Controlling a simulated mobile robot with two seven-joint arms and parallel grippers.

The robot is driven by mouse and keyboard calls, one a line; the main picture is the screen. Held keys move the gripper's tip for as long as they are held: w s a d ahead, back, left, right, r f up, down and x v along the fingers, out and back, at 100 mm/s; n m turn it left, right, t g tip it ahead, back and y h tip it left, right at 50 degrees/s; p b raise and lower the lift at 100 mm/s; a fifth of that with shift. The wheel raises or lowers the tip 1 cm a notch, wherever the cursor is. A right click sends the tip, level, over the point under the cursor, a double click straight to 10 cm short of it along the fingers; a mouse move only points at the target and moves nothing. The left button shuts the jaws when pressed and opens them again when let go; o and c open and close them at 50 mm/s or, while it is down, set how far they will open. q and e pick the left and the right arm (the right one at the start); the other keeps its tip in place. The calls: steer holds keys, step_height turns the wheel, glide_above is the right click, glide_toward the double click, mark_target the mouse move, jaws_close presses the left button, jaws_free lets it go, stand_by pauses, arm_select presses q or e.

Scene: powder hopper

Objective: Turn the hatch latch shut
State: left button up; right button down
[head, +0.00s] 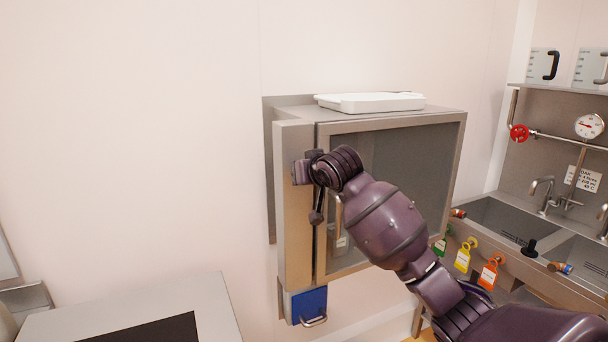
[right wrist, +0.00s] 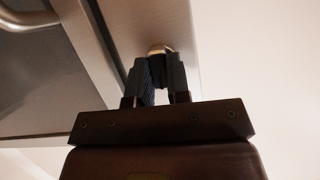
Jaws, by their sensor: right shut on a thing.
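The hatch is a steel box (head: 290,200) on the wall with a framed, dark-glazed door (head: 408,155). My right gripper (head: 303,172) is at the left edge of its front, and the arm covers part of the door. In the right wrist view the gripper (right wrist: 162,72) is shut on the latch, whose rounded metal end (right wrist: 160,48) shows just beyond the fingertips against the steel frame. Most of the latch is hidden by the fingers, so its angle is hard to tell. My left gripper is not in view.
A white tray (head: 370,102) lies on top of the hatch. A blue box with a handle (head: 309,304) hangs below it. A steel sink (head: 492,222) with taps and coloured tags stands at the right. A table (head: 210,310) is at the lower left. The wall left of the hatch is clear.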

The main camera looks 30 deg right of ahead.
steer(key=shift+n+h, duration=0.3)
steer(key=shift+n, duration=0.1)
stand_by(0.3)
steer(key=c, duration=1.1)
jaws_free()
steer(key=shift+s, duration=0.1)
steer(key=b+v, duration=0.1)
steer(key=v, duration=0.9)
steer(key=shift+s+r+b, duration=0.25)
steer(key=shift+b, duration=0.05)
